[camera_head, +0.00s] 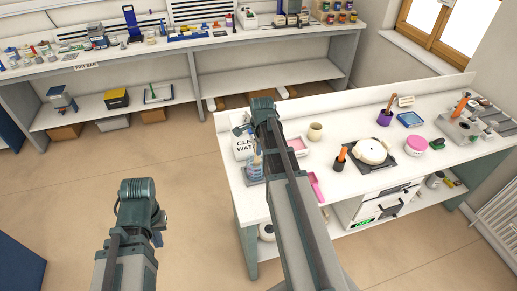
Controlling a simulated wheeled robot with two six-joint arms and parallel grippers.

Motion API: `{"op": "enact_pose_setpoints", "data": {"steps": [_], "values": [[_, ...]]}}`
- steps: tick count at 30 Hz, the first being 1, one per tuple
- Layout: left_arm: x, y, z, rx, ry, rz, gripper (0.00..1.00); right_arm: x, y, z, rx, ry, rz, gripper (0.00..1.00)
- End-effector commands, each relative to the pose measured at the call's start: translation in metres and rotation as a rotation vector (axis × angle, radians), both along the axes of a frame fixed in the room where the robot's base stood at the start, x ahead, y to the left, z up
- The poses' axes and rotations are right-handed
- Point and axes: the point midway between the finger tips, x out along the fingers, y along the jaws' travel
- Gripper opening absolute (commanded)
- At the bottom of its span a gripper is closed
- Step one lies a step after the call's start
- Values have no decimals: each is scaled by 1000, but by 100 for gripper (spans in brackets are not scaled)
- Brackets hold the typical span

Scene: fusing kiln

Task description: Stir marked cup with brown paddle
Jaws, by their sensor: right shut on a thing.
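My right arm reaches over the left end of the white workbench (228,177), and its gripper (255,143) points down there, mostly hidden by its own wrist. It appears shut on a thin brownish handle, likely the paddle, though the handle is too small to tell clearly. Just below is a bluish container (254,169), partly hidden by my arm; I cannot tell whether it is the marked cup or whether the handle is inside it. My left gripper (160,224) hangs over open floor at the lower left, mostly hidden by its wrist, its opening unclear.
A "CLEAN WATER" container (242,148) stands at the bench's left end. A beige pot (315,131), a purple cup (384,118), an orange-handled tool (341,156), a round cream vessel (371,151) and a pink jar (415,146) stand to the right.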

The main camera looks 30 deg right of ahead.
Motion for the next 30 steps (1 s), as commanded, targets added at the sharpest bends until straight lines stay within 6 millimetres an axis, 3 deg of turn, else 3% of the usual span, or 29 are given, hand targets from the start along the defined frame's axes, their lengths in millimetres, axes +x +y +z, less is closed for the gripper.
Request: {"op": "enact_pose_setpoints", "data": {"steps": [18, 30], "values": [[0, 0, -50, 2, 0, -10, 0, 9, -2, -50, 0, 0, 0, 0], [0, 0, -56, 2, 1, -12, 0, 11, -3, -56, 0, 0, 0, 0]]}}
